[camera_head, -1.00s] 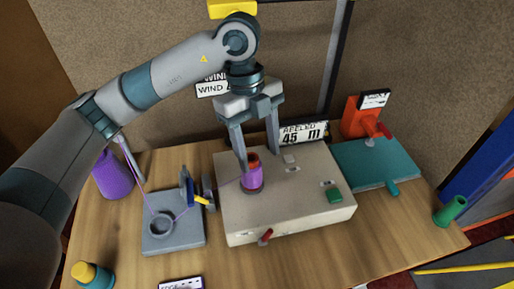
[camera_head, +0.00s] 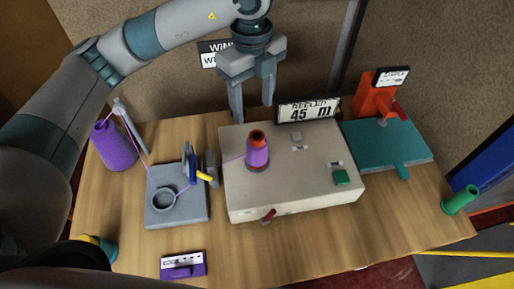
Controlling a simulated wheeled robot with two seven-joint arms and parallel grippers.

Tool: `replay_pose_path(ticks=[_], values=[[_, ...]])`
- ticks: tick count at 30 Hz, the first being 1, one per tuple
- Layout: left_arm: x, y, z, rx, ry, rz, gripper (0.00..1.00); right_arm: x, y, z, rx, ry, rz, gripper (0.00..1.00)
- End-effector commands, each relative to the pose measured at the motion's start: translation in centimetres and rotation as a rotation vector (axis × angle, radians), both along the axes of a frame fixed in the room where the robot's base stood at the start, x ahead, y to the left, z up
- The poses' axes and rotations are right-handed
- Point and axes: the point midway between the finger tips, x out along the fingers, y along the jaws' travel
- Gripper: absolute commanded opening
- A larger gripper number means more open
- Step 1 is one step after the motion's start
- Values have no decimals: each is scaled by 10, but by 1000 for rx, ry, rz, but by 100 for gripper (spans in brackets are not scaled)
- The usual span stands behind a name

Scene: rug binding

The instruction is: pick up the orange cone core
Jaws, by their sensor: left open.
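My right gripper is not in view.
A grey thread-guide block (camera_head: 178,208) and a purple spool (camera_head: 115,148) are at left. A sign reading 45 m (camera_head: 308,111) stands behind the machine. A teal base (camera_head: 385,148) with an orange stand (camera_head: 375,97) is at right, near a green cone (camera_head: 461,199). A purple-edged card (camera_head: 183,265) lies in front.

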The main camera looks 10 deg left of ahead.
Motion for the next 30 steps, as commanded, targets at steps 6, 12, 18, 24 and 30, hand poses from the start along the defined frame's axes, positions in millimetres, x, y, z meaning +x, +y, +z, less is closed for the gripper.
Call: replay_pose_path(ticks=[6,12,18,24,30], values=[[-1,0,-27,-1,6,-1,55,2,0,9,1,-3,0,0],[-1,0,-54,0,6,0,55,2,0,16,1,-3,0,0],[-1,0,-85,1,5,0,55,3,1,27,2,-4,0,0],[0,-1,-106,0,3,-1,55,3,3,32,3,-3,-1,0],[0,-1,-111,1,1,-1,55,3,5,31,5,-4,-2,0]])
